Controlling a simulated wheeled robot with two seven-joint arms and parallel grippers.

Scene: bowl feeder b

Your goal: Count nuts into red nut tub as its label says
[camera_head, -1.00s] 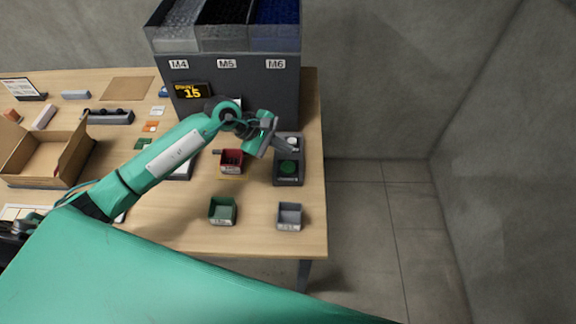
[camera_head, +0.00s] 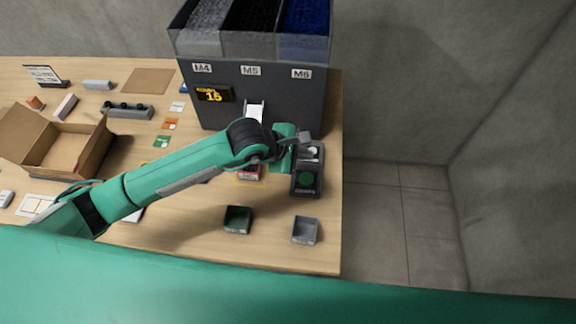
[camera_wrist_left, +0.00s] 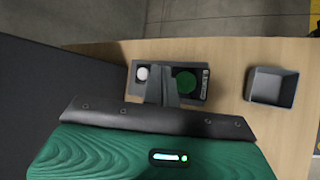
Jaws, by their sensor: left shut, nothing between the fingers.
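The red nut tub (camera_head: 249,174) stands on the table under my left arm, which hides most of it; its label and contents cannot be read. The dark feeder (camera_head: 258,98) behind has bins marked M4, M5 and M6, a chute and a display (camera_head: 213,95) showing 15. My left gripper (camera_head: 306,138) is shut and empty at the button box (camera_head: 305,190), by the white button (camera_head: 312,153). In the left wrist view the fingers (camera_wrist_left: 161,88) are over the box between the white button (camera_wrist_left: 142,73) and green button (camera_wrist_left: 185,83); contact cannot be told.
A green tub (camera_head: 237,220) and a grey tub (camera_head: 305,230) stand near the table's front edge. An open cardboard box (camera_head: 88,158) is at the left. Small coloured cards lie between the box and the feeder. The table ends just right of the button box.

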